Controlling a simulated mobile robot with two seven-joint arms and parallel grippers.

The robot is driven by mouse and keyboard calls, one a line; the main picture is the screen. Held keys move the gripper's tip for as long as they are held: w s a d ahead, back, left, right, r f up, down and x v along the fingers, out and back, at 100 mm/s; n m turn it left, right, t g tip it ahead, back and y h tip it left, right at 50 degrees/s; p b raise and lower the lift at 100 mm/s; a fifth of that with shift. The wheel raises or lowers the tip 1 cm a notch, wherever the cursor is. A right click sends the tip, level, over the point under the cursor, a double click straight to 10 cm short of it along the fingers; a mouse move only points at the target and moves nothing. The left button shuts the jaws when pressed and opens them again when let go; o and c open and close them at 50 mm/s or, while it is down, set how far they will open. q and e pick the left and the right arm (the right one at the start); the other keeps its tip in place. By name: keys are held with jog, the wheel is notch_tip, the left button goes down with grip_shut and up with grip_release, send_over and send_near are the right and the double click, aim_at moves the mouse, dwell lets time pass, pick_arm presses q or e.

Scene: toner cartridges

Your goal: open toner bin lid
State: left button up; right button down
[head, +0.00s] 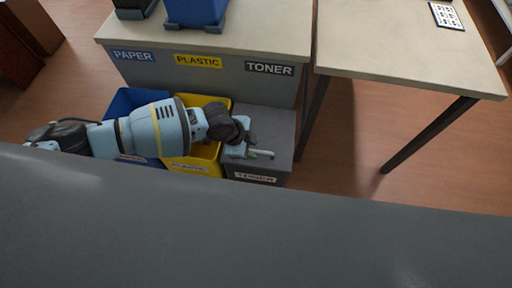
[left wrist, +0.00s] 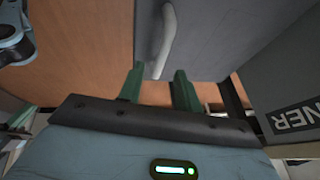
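The grey toner bin (head: 270,122) stands at the right end of the bin row, with a TONER label (head: 255,177) on its front. Its flat grey lid looks closed. A pale handle (head: 262,153) shows on the lid; it is also in the left wrist view (left wrist: 168,42). My left gripper (head: 248,152) is over the lid, close to the handle. In the left wrist view its two green fingers (left wrist: 158,72) are apart, with the near end of the handle appearing between their tips. I cannot tell whether they touch it.
A yellow bin (head: 212,104) and a blue bin (head: 122,103) stand left of the toner bin, partly under my left arm. A table (head: 270,35) with PAPER, PLASTIC and TONER signs is behind. Another table (head: 400,50) stands at right, with open floor (head: 345,150) below.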

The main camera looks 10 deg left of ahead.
pick_arm(q)
jog(key=shift+x, duration=1.45)
grip_shut()
